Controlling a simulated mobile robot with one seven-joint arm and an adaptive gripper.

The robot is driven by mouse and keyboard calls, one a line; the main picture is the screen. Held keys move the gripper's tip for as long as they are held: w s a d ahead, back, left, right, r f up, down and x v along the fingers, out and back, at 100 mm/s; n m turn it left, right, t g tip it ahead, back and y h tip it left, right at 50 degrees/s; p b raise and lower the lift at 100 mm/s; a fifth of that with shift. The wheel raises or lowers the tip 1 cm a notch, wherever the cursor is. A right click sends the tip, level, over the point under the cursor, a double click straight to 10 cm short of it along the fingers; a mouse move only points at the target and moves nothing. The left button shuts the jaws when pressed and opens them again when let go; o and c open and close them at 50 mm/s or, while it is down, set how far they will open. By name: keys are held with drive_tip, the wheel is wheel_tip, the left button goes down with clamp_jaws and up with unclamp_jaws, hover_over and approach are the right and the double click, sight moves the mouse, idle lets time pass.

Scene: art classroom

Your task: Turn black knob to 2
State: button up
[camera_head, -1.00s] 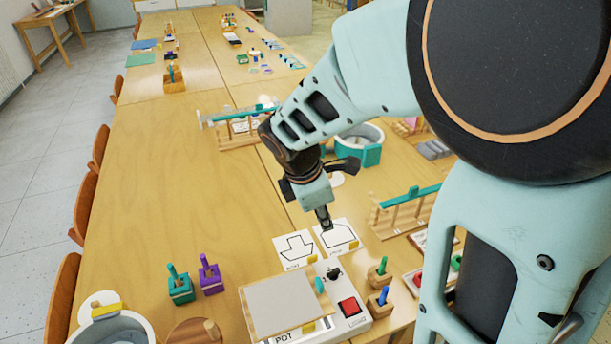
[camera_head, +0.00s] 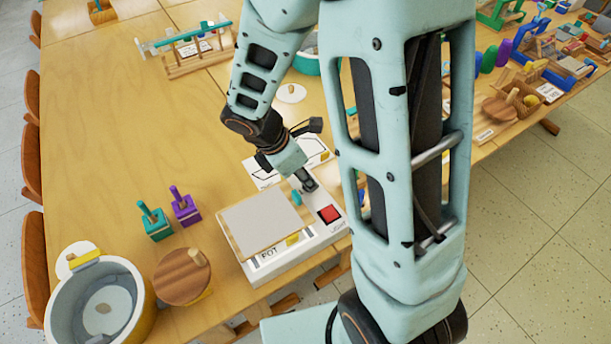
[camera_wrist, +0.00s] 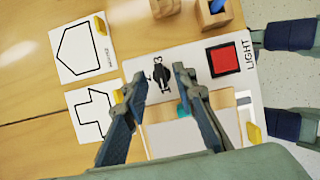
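The black knob (camera_wrist: 161,74) sits on the white box (camera_wrist: 187,57), with small printed numerals beside it; I make out a 1 and a 3. No 2 can be made out. My gripper (camera_wrist: 158,80) is open, its two fingertips on either side of the knob in the wrist view, with gaps showing between. I cannot tell their height above the box. In the head view my gripper (camera_head: 304,183) points down at the box's far end and hides the knob. A red square button (camera_wrist: 223,59) marked LIGHT is beside the knob, and a teal piece (camera_wrist: 183,109) is close by.
A grey panel (camera_head: 262,226) covers the box's near part, marked POT. Cards with outlines (camera_wrist: 84,50) lie beside the box. Wooden blocks (camera_wrist: 213,15) with pegs stand near its edge. Purple (camera_head: 185,206) and teal (camera_head: 155,222) pegged blocks stand left on the table.

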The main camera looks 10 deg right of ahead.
drive_tip(key=shift+d+f, duration=0.25)
drive_tip(key=shift+f, duration=0.4)
clamp_jaws()
